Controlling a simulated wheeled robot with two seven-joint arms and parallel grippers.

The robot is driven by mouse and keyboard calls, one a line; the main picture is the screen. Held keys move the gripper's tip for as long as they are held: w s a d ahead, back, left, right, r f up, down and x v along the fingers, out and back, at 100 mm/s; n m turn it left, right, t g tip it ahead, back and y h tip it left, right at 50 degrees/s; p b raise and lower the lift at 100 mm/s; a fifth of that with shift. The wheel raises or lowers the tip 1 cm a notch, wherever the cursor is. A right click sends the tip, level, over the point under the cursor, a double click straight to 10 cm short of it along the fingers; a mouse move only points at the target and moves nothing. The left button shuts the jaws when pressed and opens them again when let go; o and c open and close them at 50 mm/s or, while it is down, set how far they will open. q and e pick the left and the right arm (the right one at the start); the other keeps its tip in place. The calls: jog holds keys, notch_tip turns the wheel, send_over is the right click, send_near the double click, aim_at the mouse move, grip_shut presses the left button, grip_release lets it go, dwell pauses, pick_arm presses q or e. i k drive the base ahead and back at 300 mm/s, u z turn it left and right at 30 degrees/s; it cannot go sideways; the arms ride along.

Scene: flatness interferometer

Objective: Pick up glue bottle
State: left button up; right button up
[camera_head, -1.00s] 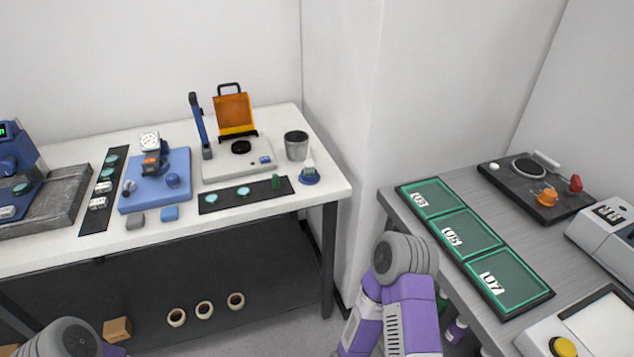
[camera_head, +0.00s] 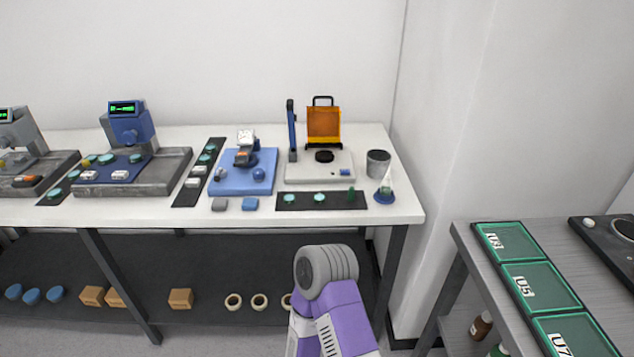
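No bottle in view is clearly marked as glue. A small pale cone-shaped bottle (camera_head: 387,182) with a round blue base stands upright at the right end of the white table. Below the grey table at the right are a brown bottle (camera_head: 481,325) and part of a green bottle (camera_head: 498,351), cut off by the lower edge. One purple arm of mine with a grey round joint rises at the lower middle, in front of the white table. Neither of my grippers shows.
The white table (camera_head: 408,211) holds a grey cup (camera_head: 378,163), an orange-lidded instrument (camera_head: 323,126), a blue fixture (camera_head: 262,180) and dark strips with small discs. Its lower shelf holds rings and blocks. Green trays (camera_head: 509,243) lie on the grey table at the right. A floor gap separates the tables.

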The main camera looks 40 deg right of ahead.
aim_at(386, 184)
jog(key=u, duration=0.2)
jog(key=i, duration=1.05)
jog(key=z, duration=1.75)
